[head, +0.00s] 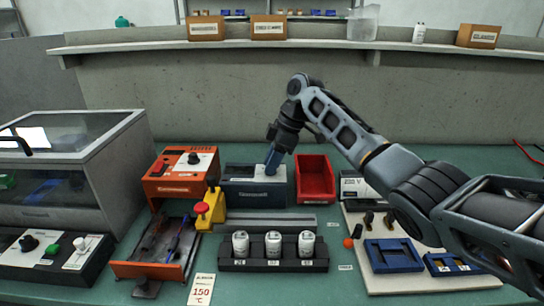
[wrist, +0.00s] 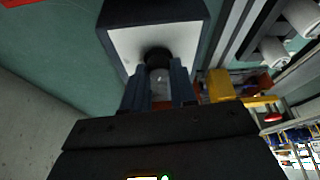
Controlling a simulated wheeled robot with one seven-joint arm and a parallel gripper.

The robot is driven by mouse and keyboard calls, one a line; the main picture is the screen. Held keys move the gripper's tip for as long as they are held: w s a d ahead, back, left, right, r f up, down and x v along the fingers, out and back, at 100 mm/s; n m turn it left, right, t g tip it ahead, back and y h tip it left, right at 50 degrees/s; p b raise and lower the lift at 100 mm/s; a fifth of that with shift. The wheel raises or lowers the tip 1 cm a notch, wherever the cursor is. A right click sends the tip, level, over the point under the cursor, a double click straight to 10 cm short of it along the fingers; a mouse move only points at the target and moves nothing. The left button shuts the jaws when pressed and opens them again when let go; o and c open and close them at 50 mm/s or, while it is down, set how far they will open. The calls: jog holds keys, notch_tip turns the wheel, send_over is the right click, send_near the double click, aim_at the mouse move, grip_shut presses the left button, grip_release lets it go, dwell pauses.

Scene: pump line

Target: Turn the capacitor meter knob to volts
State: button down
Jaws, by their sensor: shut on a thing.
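The meter is a dark blue-grey box (head: 240,192) with a white top panel, left of centre on the bench. I take it to be the capacitor meter, but its label is too small to read. In the wrist view its white panel (wrist: 120,45) faces me. A round black knob (wrist: 157,54) stands on the panel. My gripper (head: 271,168) reaches down onto the panel's right part. In the wrist view my gripper (wrist: 160,88) has its two blue fingers shut on the knob. The fingers hide part of the knob, and its pointer and scale marks cannot be read.
A red bin (head: 315,182) stands close right of the meter. An orange device (head: 181,178) and a yellow post with a red button (head: 203,208) are at its left. A black rack (head: 258,265) with three white capacitors is in front. A grey box (head: 357,187) stands further right.

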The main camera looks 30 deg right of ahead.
jog(key=m+p, duration=0.2)
jog(key=m+t+p, duration=0.1)
jog(key=m+p, duration=0.1)
jog(key=shift+s+a+r+h, duration=0.1)
jog(key=shift+r+h, duration=0.1)
jog(key=shift+h, duration=0.1)
jog(key=shift+f+m+t+h+p, duration=0.15)
jog(key=shift+m+t+h+p, duration=0.4)
jog(key=shift+m+p, duration=0.95)
jog(key=c, duration=0.9)
grip_release()
jog(key=v, duration=0.7)
jog(key=shift+r+b, duration=0.3)
